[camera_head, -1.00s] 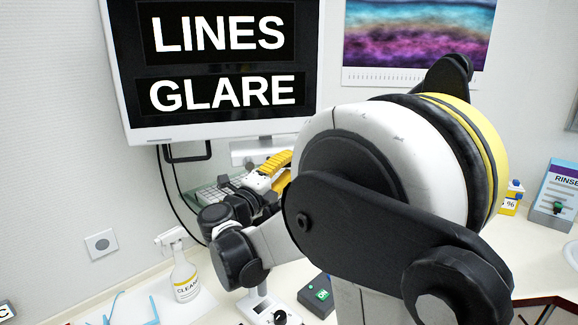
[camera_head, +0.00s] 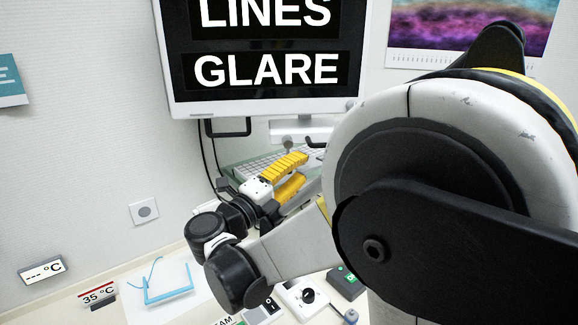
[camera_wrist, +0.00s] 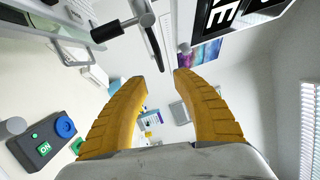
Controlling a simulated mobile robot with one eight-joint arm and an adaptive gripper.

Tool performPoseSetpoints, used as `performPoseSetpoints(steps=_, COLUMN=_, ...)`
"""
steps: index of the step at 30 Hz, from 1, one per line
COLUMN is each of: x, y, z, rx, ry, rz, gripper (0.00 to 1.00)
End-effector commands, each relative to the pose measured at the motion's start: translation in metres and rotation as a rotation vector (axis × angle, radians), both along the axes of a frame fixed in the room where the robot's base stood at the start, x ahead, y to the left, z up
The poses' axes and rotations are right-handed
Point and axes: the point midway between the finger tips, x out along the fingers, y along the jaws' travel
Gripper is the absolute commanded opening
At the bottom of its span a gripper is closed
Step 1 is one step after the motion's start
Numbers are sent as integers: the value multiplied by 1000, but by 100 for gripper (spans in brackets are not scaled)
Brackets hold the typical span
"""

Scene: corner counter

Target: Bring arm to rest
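My gripper (camera_head: 300,172) has yellow ribbed fingers and shows in the head view below the monitor, in front of a keyboard. In the wrist view, the two fingers of the gripper (camera_wrist: 160,80) stand apart with nothing between them. My arm's large white and black joint fills the right of the head view and hides much of the counter. The gripper is held above the counter and touches nothing that I can make out.
The monitor (camera_head: 265,70) reads "LINES" and "GLARE". The keyboard (camera_head: 255,165) lies beneath it. A wall display (camera_head: 43,270) hangs left.

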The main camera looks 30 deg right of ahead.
Motion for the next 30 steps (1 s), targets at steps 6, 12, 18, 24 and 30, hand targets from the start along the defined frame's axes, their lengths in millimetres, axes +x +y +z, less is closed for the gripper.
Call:
performPoseSetpoints(steps=6, x=0, y=0, z=0, rx=0, ry=0, rz=0, gripper=34)
performPoseSetpoints(steps=12, x=17, y=8, z=26, rx=-94, ry=16, rz=125, gripper=34)
performPoseSetpoints(steps=18, x=54, y=67, z=77, rx=-406, ry=154, rz=507, gripper=34)
performPoseSetpoints(steps=24, x=55, y=151, z=52, rx=-733, ry=463, rz=889, gripper=34)
performPoseSetpoints(steps=30, x=6, y=197, z=-53, rx=-971, ry=921, rz=1203, gripper=34)
